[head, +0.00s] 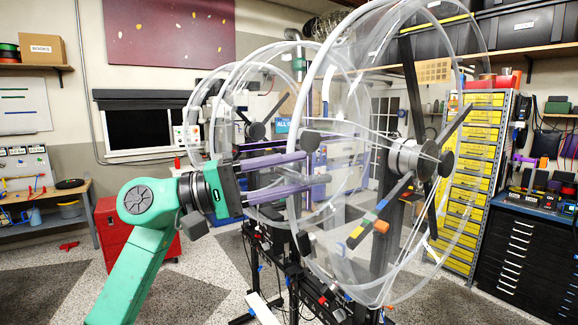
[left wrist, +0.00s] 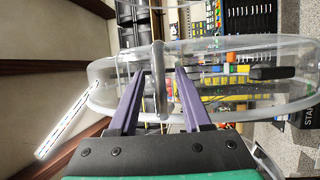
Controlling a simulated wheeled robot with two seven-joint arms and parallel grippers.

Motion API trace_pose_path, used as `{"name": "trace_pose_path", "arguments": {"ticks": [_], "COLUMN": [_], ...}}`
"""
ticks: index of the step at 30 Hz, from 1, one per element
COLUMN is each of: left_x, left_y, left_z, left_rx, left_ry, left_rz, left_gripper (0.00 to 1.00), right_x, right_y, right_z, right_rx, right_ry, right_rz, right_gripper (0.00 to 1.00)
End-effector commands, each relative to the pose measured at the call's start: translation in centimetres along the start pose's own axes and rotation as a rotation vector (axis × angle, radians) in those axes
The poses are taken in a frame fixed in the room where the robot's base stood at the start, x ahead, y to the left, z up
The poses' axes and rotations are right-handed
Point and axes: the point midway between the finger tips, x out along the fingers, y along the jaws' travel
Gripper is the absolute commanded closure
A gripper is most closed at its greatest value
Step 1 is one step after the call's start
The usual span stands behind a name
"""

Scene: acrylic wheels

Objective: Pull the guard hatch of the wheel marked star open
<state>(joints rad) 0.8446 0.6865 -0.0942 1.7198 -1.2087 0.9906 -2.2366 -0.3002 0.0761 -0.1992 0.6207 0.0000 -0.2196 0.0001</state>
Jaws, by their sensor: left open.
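Clear acrylic wheels stand in a row on dark stands. The nearest large wheel (head: 318,75) has a grey hub (head: 410,158) and dark paddles. My left gripper (head: 318,163), with purple fingers, is open at the near left side of this wheel. In the left wrist view, a clear upright bar (left wrist: 160,85) stands between the open fingers (left wrist: 161,72), in front of a curved clear band (left wrist: 225,62). I cannot tell whether the fingers touch it, or which part is the guard hatch. A dark label (left wrist: 308,130) with cut-off letters "STA" shows at the right edge. My right gripper is not visible.
Smaller clear wheels (head: 205,95) stand behind and left of my gripper. A red cabinet (head: 108,225) stands at left, yellow drawers (head: 480,150) and a black drawer chest (head: 525,250) at right. Open speckled floor lies at the lower left.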

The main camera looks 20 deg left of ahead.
Motion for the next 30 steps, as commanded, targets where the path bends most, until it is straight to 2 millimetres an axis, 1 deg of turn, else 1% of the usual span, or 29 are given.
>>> {"name": "trace_pose_path", "arguments": {"ticks": [2, 3, 6, 30], "left_x": [-0.03, -0.04, -0.05, -0.05], "left_y": [-0.05, -0.05, -0.04, 0.00], "left_z": [-0.01, -0.02, -0.02, 0.05], "left_rx": [-0.001, -0.001, -0.001, -0.002], "left_ry": [0.000, 0.000, 0.000, -0.002], "left_rz": [0.000, 0.000, 0.000, 0.000], "left_gripper": [0.52, 0.67, 1.00, 1.00], "right_x": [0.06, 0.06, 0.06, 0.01], "right_y": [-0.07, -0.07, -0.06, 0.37], "right_z": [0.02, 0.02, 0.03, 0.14], "right_rx": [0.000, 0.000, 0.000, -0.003], "right_ry": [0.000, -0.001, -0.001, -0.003], "right_rz": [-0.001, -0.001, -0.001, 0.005], "right_gripper": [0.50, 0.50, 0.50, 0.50]}}
